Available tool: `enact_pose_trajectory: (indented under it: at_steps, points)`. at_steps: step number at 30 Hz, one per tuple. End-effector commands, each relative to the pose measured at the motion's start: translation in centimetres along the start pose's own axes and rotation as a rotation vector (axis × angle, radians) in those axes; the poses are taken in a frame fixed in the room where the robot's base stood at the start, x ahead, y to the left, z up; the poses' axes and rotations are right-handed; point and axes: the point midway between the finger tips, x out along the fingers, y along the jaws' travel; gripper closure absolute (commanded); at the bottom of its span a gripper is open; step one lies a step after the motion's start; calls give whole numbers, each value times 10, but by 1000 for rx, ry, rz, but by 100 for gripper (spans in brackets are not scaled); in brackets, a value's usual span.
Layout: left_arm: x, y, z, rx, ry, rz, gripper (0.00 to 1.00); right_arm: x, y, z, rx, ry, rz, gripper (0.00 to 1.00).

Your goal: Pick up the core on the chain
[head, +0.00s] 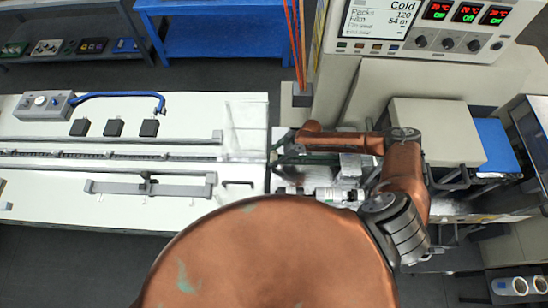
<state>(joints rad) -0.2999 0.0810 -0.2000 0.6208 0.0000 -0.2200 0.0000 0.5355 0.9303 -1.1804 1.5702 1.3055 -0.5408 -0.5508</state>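The infeed chain (110,155) runs across the white table at left, in a long slot ending near a clear guard. I cannot make out a core on its visible part. My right arm reaches over the machine, and its copper wrist end points left at the chain's right end. My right gripper (282,152) seems to be the dark parts there, small and partly hidden, and I cannot tell whether it is open or shut or holds anything. My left gripper is not in view.
A clear guard (245,128) stands at the table's right end. The control panel (420,28) rises behind the machine. A grey button box (44,105) and several black blocks sit on the table. White rolls (510,286) lie at lower right. My copper arm link covers the bottom centre.

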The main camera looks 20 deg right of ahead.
Motion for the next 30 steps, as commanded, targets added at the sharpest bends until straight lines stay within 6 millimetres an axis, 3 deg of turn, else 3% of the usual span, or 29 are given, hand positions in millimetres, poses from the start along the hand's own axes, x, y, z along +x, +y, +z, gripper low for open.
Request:
enact_pose_trajectory:
  at_steps: [7,22,30]
  points:
    - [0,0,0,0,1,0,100,0,0,0,0,0,0,69]
    - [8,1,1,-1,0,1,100,-8,-4,-2,-1,1,0,69]
    - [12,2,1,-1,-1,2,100,-51,-2,-29,-3,1,2,69]
